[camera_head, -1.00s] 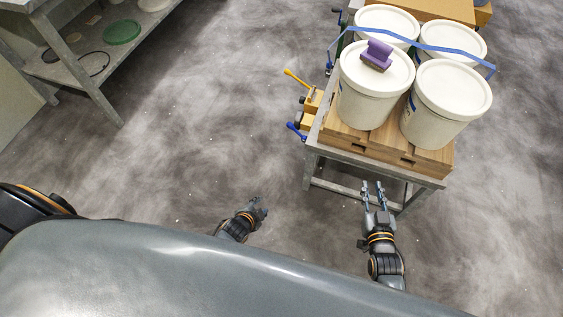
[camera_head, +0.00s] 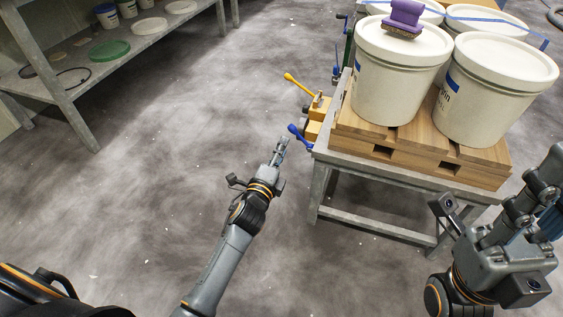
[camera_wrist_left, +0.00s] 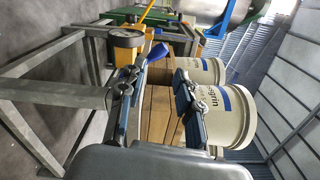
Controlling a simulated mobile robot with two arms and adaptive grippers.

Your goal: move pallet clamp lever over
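Two levers stick out on the left side of the grey metal table. One has a blue handle (camera_head: 298,134) near the front corner; the other has a yellow handle (camera_head: 297,84) farther back. Both sit by yellow clamp blocks (camera_head: 316,120). Which is the pallet clamp lever is not marked. My left gripper (camera_head: 281,147) is just short of the blue handle, apart from it in the head view. In the left wrist view its fingers (camera_wrist_left: 160,98) are spread and empty, with the blue handle (camera_wrist_left: 157,53) beyond them. My right gripper (camera_head: 545,195) is at the right edge, fingers apart, tips partly cut off.
A wooden pallet (camera_head: 420,145) on the table (camera_head: 350,165) carries several white pails (camera_head: 395,75). A purple-handled block (camera_head: 404,18) sits on one lid. A blue strap (camera_head: 490,20) crosses the pails. A shelf (camera_head: 110,62) stands far left. Floor between is clear.

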